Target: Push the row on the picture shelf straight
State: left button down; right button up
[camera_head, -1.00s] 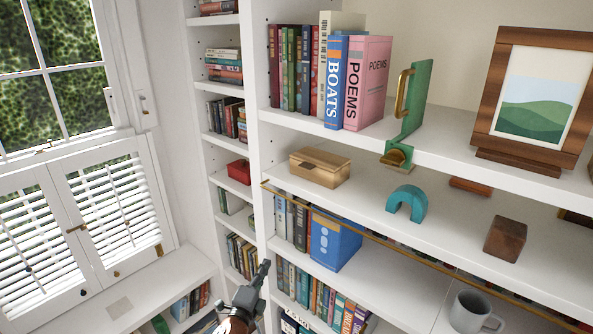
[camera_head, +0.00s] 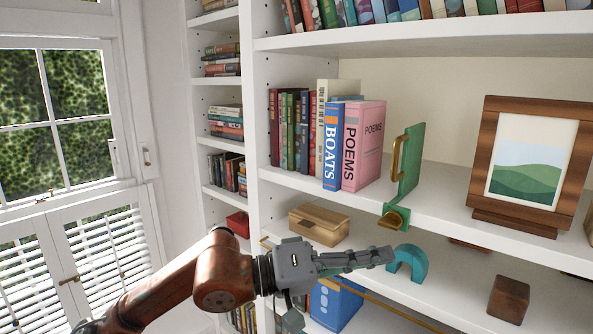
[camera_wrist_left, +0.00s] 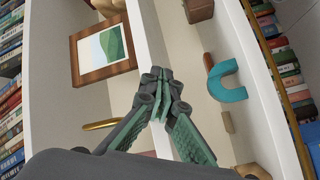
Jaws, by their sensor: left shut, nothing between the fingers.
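The picture shelf (camera_head: 440,206) holds a row of upright books at its left part. Dark and red books (camera_head: 290,130) stand at the left, then a tall cream book (camera_head: 325,96), a blue BOATS book (camera_head: 333,150) and a pink POEMS book (camera_head: 363,150). The BOATS and POEMS spines appear to stand further forward than the others. A green bookend with a brass handle (camera_head: 412,165) stands right of POEMS. My left gripper (camera_head: 388,254) is shut and empty, in front of and below that shelf's edge, apart from the books. Its closed fingertips show in the left wrist view (camera_wrist_left: 157,76).
A framed landscape picture (camera_head: 486,150) stands to the right on the same shelf; it also shows in the left wrist view (camera_wrist_left: 76,62). On the shelf below are a wooden box (camera_head: 318,226), a teal arch (camera_head: 410,262) and a brown block (camera_head: 508,299). A brass rail (camera_head: 385,304) runs below.

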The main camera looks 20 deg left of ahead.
pick_arm(q)
jog(key=w+a+r+m+t+y, duration=0.3)
jog(key=a+r+t+y, duration=0.15)
jog(key=a+r, duration=0.2)
jog(key=t+y, duration=0.3)
jog(key=y, duration=0.2)
send_near(330, 157)
jog(key=shift+p+x, duration=0.55)
jog(key=shift+x, duration=2.35)
jog(key=shift+p+x, duration=0.6)
jog(key=shift+x, duration=0.55)
jog(key=shift+w+d, duration=0.1)
jog(key=shift+w, duration=0.2)
jog(key=shift+p+x, duration=0.75)
jog(key=shift+x, duration=0.5)
